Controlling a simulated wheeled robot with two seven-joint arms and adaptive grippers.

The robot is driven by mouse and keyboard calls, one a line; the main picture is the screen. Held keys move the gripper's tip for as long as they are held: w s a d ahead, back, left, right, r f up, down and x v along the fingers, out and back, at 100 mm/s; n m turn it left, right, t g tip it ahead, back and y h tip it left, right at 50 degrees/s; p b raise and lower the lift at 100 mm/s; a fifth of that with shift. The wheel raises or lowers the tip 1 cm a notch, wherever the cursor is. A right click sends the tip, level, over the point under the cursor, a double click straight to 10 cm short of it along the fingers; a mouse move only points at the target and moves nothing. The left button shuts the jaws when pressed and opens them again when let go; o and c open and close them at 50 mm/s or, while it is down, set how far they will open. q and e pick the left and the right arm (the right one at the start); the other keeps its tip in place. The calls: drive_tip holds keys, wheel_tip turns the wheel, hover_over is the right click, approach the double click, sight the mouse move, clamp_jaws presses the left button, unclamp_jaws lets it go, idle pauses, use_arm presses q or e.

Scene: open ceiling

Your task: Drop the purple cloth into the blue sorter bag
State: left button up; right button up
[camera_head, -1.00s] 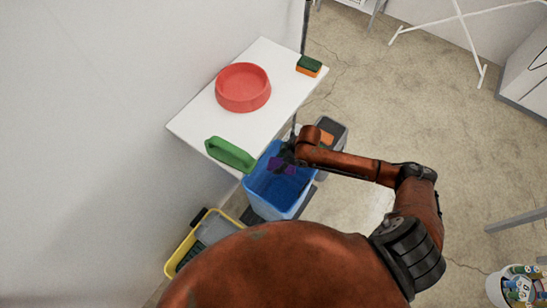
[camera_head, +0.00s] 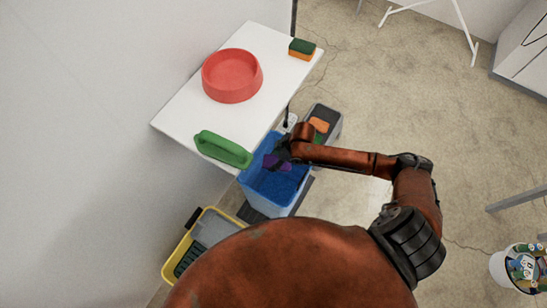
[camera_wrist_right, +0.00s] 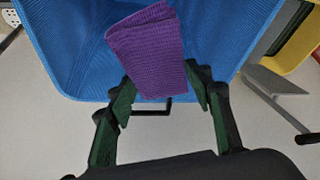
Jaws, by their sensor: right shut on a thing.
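The purple cloth (camera_head: 277,162) is over the mouth of the blue sorter bag (camera_head: 266,192), at the bag's upper part in the head view. My right gripper (camera_head: 282,150) is shut on it there. In the right wrist view the folded cloth (camera_wrist_right: 147,45) shows between the green-lined fingertips, with the blue bag (camera_wrist_right: 75,50) behind it. The cloth's gap to the bag floor cannot be told. My left gripper is not in view.
A yellow bin (camera_head: 178,258) and a grey bin (camera_head: 329,112) flank the bag. A white bucket (camera_head: 503,270) stands at right.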

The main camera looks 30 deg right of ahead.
drive_tip(key=shift+f, duration=0.1)
drive_tip(key=o, duration=1.2)
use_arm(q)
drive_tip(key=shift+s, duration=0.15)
use_arm(e)
drive_tip(key=v, duration=1.2)
drive_tip(key=shift+w, duration=0.1)
